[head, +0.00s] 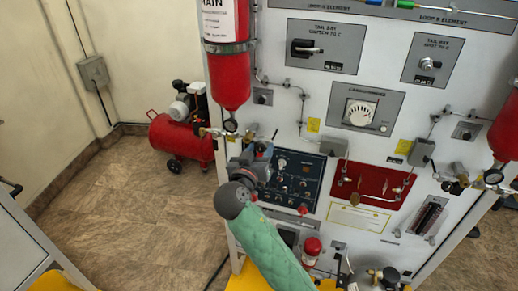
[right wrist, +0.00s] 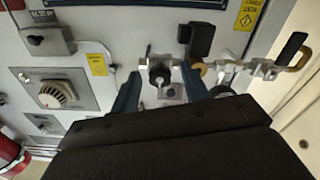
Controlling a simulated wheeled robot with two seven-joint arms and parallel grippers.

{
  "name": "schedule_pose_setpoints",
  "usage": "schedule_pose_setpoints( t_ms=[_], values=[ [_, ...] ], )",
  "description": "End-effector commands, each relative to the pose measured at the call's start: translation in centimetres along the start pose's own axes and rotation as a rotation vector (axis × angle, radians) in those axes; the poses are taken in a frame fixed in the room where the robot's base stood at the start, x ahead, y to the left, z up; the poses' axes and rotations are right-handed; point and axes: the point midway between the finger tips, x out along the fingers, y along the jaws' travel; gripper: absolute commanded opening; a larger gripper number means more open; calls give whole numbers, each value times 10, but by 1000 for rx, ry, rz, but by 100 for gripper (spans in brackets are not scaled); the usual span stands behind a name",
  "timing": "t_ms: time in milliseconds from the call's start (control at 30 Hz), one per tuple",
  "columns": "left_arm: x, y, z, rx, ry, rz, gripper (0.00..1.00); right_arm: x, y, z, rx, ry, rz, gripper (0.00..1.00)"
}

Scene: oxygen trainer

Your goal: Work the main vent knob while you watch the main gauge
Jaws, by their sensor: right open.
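The main gauge (head: 231,125) is a small round dial below the red cylinder marked MAIN (head: 228,80) in the head view. It is turned mostly away, so its needle cannot be read. My right gripper (head: 267,150) is in front of the panel, just right of and below the gauge. In the right wrist view its two fingers (right wrist: 160,92) are apart. A dark round knob on a metal fitting, apparently the main vent knob (right wrist: 159,73), lies between them. I cannot tell whether either finger touches it. In the head view the gripper hides this spot. My left gripper is not in view.
A dark blue control panel (head: 298,187) and a red plate with fittings (head: 369,186) are close by on the white panel. Thin pipes run around the gripper. A red compressor (head: 182,138) stands on the floor at left. A second red cylinder (head: 505,130) is at right.

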Motion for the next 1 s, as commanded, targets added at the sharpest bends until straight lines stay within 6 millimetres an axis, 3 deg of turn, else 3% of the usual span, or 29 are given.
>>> schedule_pose_setpoints(
  t_ms=[167, 300, 400, 733, 1000],
  values=[
    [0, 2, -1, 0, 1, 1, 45, 0, 0, 0, 0, 0, 0, 44],
    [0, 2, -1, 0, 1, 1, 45, 0, 0, 0, 0, 0, 0, 16],
    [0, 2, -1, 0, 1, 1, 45, 0, 0, 0, 0, 0, 0, 1],
    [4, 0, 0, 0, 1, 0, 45, -1, 0, 1, -44, -1, 0, 1],
    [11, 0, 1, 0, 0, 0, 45, -1, 0, 1, -215, -1, 0, 1]
  ],
)
